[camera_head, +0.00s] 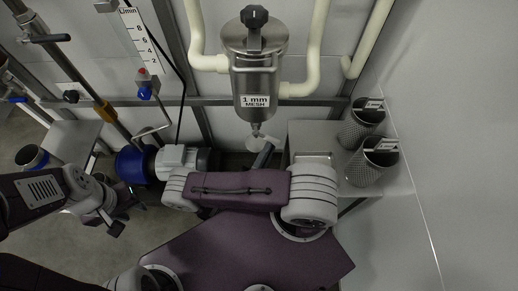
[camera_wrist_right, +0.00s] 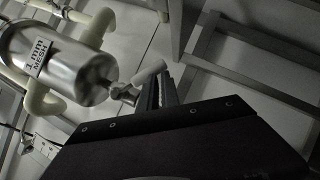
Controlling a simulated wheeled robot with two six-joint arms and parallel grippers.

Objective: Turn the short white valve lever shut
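The short white valve lever (camera_head: 257,144) is under the steel strainer housing labelled "1 mm MESH" (camera_head: 258,82). In the right wrist view the lever (camera_wrist_right: 148,73) is a white cylinder sticking out sideways from the small metal valve (camera_wrist_right: 121,93) at the housing's lower end. My right gripper (camera_head: 264,153) is just below and right of the lever. Its dark fingers (camera_wrist_right: 158,88) lie close together with their tips beside the lever; whether they touch it is unclear. My left gripper (camera_head: 116,228) hangs at the left, far from the valve; its fingers are too small to read.
Cream pipes (camera_head: 305,85) run into the housing from both sides. Two perforated baskets (camera_head: 372,165) stand on a steel shelf (camera_head: 405,182) at the right. A blue pump or motor (camera_head: 132,165) sits left of the valve. A flow scale (camera_head: 142,42) is at upper left.

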